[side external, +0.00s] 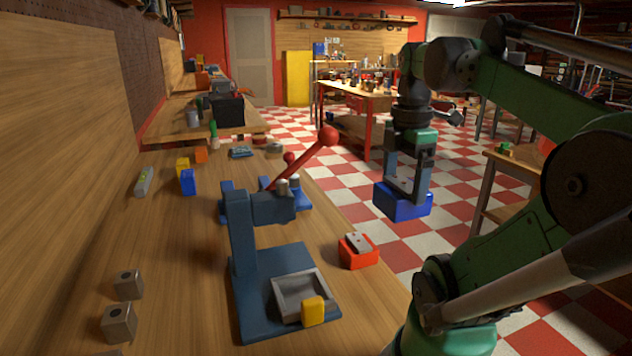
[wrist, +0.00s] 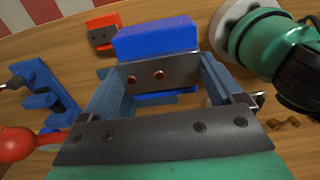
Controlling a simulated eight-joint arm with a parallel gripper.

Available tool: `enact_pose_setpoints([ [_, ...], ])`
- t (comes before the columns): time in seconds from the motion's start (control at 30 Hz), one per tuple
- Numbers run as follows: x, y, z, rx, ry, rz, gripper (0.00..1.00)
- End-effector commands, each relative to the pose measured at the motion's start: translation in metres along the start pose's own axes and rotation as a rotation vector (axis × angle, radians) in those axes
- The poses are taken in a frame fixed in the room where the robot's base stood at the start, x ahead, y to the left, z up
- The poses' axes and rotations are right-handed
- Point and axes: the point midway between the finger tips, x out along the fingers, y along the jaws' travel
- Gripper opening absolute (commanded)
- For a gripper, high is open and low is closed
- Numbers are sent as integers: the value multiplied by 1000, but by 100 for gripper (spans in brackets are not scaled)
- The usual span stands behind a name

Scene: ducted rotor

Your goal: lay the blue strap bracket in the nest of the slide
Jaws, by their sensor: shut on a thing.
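The blue strap bracket (side external: 403,203) is a bright blue block at the lower end of my gripper (side external: 404,186). It is held in the air off the bench's right side. In the wrist view the bracket (wrist: 155,40) lies between the fingers, with a grey plate (wrist: 160,74) with two copper-coloured spots against it. My gripper (wrist: 160,92) is shut on it. The slide's nest (side external: 300,294) is a grey-rimmed square recess on the blue press base, left of and nearer than the bracket. A yellow block (side external: 313,311) is at its front edge.
The blue press (side external: 243,235) has a red-ball lever (side external: 329,136) rising beside the nest. A red block with a grey plate (side external: 358,252) sits at the bench's right edge. Grey blocks (side external: 119,322) stand front left. Small coloured blocks (side external: 188,182) stand farther back.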

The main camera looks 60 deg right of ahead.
Motion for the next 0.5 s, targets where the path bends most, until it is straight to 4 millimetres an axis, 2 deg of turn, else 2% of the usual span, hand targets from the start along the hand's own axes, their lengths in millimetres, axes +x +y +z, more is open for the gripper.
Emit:
enact_pose_setpoints([
  [0.2, 53, 0, 0, 0, 0, 0, 27],
  [0.5, 111, 1, 0, 0, 0, 0, 27],
])
